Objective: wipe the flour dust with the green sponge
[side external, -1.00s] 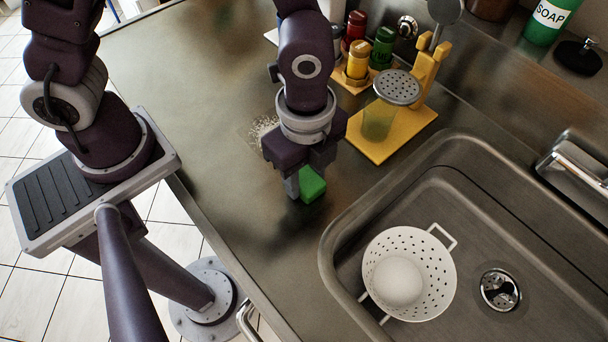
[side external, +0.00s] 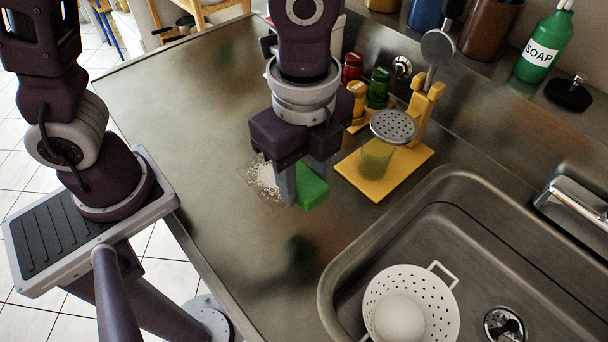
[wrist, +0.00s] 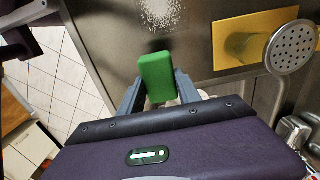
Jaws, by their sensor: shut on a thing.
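The green sponge (side external: 312,187) is held between the two fingers of my gripper (side external: 302,188). In the wrist view the sponge (wrist: 158,76) sits between the fingertips of my gripper (wrist: 160,90). The flour dust (side external: 266,178) is a white speckled patch on the steel counter, just left of the gripper in the side view and partly hidden behind it. In the wrist view the flour dust (wrist: 160,12) lies beyond the sponge at the top edge. The sponge appears raised above the counter, with a dark shadow below it, apart from the dust.
A yellow stand (side external: 385,178) with a perforated grey disc (side external: 393,126) stands close to the gripper's right. Red, green and yellow bottles are behind it. A sink (side external: 470,220) with a white colander (side external: 437,305) is at lower right. The counter left of the dust is clear.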

